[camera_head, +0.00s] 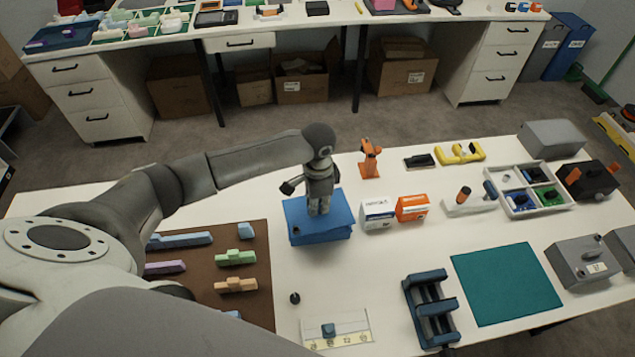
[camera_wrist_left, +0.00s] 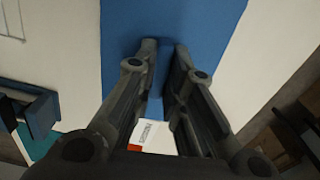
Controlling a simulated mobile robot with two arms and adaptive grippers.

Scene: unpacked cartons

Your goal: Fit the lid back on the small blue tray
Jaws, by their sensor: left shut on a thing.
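The blue lid (camera_head: 336,222) is a flat plate over the small blue tray (camera_head: 322,240), whose side shows just under it in the head view. The lid looks slightly turned against the tray; I cannot tell whether it is seated or just above. My left gripper (camera_head: 319,208) points down at the lid's middle, its fingers close together. In the left wrist view the blue lid (camera_wrist_left: 205,25) fills the top middle, and the left gripper (camera_wrist_left: 163,48) is shut on a narrow blue handle between its fingertips. My right gripper is not in view.
A white box (camera_head: 378,215) and an orange box (camera_head: 412,208) stand close right of the tray. A brown mat (camera_head: 205,265) with several coloured blocks lies left. A dark blue rack (camera_head: 432,308) and teal mat (camera_head: 507,283) are at front right. Table between tray and rack is clear.

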